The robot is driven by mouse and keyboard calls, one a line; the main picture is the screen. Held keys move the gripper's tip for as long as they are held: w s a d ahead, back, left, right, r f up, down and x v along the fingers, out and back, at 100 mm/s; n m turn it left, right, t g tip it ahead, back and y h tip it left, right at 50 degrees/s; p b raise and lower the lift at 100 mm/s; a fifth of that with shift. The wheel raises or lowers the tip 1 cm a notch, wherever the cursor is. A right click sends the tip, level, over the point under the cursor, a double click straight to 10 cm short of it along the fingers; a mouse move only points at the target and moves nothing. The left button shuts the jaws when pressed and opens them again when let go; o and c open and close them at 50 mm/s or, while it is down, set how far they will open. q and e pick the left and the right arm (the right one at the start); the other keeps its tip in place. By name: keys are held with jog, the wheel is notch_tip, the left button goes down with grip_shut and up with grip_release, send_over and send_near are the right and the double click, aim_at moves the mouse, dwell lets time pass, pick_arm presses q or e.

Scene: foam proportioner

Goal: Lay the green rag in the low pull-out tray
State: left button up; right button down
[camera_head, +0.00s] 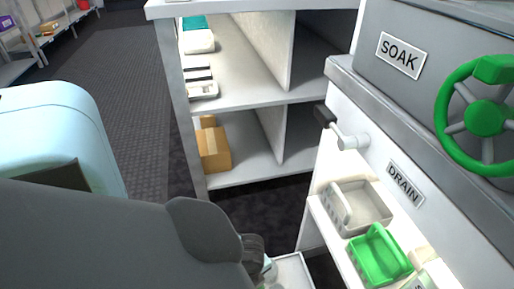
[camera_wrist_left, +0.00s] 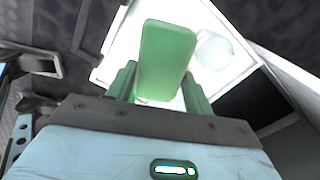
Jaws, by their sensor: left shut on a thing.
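My left gripper (camera_wrist_left: 160,92) is shut on the green rag (camera_wrist_left: 167,58), which shows as a smooth green flap between and ahead of the fingers. Beneath it in the wrist view is the low white pull-out tray (camera_wrist_left: 108,72); the rag appears over the tray, and I cannot tell whether they touch. A pale round thing (camera_wrist_left: 214,50) is in the tray beside the rag. In the head view the tray (camera_head: 293,268) shows at the bottom edge, partly cut off, with my left gripper (camera_head: 262,268) at its left side, mostly hidden by my arm. My right gripper is not in view.
A grey cabinet with SOAK (camera_head: 400,55) and DRAIN (camera_head: 405,183) labels and a green handwheel (camera_head: 486,118) stands at right. Its ledge holds a grey basket (camera_head: 360,205) and a green basket (camera_head: 378,257). White shelving (camera_head: 235,85) with a cardboard box (camera_head: 213,150) stands behind.

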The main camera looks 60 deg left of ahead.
pick_arm(q)
notch_tip(320, 180, down, 6)
jog(key=shift+r+b, duration=0.2)
jog(key=shift+b, duration=0.9)
jog(key=shift+f+b, duration=0.3)
jog(key=shift+f, duration=0.2)
notch_tip(320, 180, down, 4)
jog(key=shift+r+b, duration=0.25)
jog(key=shift+b, duration=0.7)
jog(key=shift+f, duration=0.15)
jog(key=o, duration=1)
